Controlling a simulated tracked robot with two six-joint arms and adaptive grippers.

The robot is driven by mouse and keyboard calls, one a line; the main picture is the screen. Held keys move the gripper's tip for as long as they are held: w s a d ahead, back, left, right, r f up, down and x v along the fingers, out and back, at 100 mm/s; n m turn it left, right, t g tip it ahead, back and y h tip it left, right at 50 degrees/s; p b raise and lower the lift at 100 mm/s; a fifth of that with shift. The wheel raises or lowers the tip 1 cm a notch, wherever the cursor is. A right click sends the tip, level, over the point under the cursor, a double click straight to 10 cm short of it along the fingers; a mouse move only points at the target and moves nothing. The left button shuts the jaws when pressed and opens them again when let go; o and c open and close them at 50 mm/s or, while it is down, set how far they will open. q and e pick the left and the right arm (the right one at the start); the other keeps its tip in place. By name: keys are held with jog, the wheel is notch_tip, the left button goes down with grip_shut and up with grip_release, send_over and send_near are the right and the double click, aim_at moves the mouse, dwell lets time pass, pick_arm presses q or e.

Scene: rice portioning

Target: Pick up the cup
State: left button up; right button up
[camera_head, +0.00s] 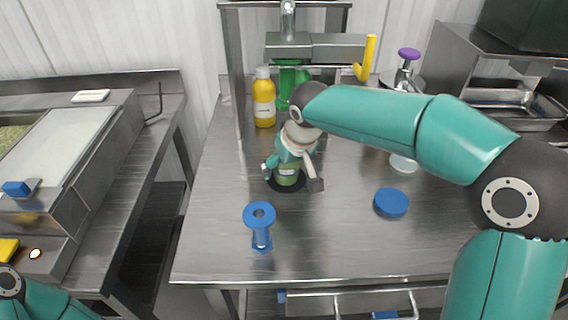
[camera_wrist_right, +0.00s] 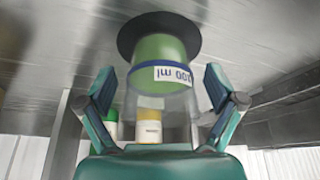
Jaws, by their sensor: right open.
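The cup (camera_head: 287,177) stands on a round black disc (camera_head: 272,187) on the steel table. It has a green lower part, and in the wrist view the cup (camera_wrist_right: 160,50) shows a blue band and a white label ending in "ml". My right gripper (camera_head: 292,178) is above and around the cup in the head view, hiding its upper part. In the wrist view its two fingers (camera_wrist_right: 160,88) are spread on either side of the cup, with gaps between. My left gripper is out of view; only part of my left arm shows at lower left.
A yellow bottle (camera_head: 264,103) and a green bottle (camera_head: 283,88) stand behind the cup. A blue spool-shaped piece (camera_head: 260,222) stands in front, and a blue disc (camera_head: 391,203) lies to the right. A steel frame with a yellow lever (camera_head: 368,58) rises at the back.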

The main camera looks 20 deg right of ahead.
jog(key=shift+w+f, duration=0.45)
jog(key=shift+f, duration=0.1)
jog(key=shift+c, duration=0.3)
jog(key=c, duration=1.2)
jog(key=shift+r, duration=0.15)
jog(key=shift+c, duration=0.2)
